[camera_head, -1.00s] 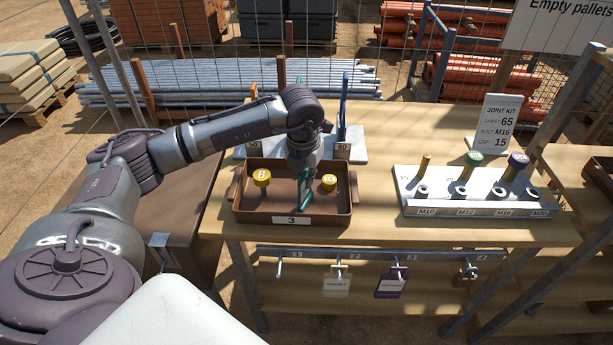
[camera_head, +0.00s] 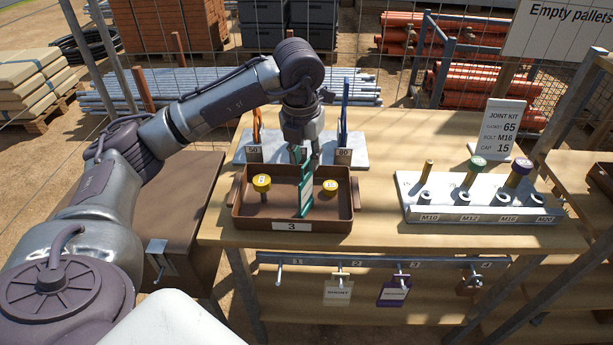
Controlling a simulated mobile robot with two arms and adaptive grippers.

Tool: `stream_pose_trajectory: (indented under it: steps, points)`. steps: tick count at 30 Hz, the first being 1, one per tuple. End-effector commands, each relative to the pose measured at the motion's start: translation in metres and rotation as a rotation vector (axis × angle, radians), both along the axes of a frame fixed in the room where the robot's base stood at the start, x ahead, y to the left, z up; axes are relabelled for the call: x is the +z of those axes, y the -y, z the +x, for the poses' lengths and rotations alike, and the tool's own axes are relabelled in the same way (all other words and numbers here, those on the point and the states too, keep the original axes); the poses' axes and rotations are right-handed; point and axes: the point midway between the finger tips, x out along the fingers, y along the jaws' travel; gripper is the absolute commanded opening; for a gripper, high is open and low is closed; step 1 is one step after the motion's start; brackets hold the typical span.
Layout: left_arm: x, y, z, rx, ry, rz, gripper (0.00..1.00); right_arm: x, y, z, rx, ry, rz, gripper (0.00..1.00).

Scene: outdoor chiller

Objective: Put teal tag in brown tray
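The teal tag (camera_head: 306,192) is upright inside the brown tray (camera_head: 239,220) marked 3, near the middle, with its lower end low in the tray. My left gripper (camera_head: 301,156) is above the tag, pointing down, with its fingertips at or just behind the tag's upper end. The fingers are small here, and I cannot tell whether they are closed on the tag or apart from it. My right gripper is not in view.
Two yellow-capped pieces (camera_head: 262,183) (camera_head: 330,187) stand in the tray on either side of the tag. A grey rack (camera_head: 358,158) with tall orange and blue items is behind it. A bolt rack (camera_head: 480,213) stands right. Tags hang on a rail (camera_head: 380,264) below.

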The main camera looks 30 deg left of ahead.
Motion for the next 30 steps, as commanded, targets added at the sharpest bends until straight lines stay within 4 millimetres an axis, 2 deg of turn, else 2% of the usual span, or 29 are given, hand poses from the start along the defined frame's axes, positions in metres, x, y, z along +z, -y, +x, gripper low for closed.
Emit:
stream_pose_trajectory:
  steps: [3,8,25,28,30]
  points:
    - [0.018,0.001,-0.002,-0.001,0.003,-0.001,0.31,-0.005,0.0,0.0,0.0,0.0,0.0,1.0]
    - [0.031,0.002,-0.004,-0.001,0.001,-0.001,0.31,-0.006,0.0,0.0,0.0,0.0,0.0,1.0]
    - [0.033,0.002,-0.005,-0.002,-0.001,-0.002,0.31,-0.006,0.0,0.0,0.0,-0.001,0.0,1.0]
    - [0.027,0.015,-0.004,-0.034,0.004,-0.039,0.31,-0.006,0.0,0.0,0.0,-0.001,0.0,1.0]
    - [0.018,0.039,-0.003,-0.09,0.012,-0.113,0.31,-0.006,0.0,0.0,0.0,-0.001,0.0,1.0]
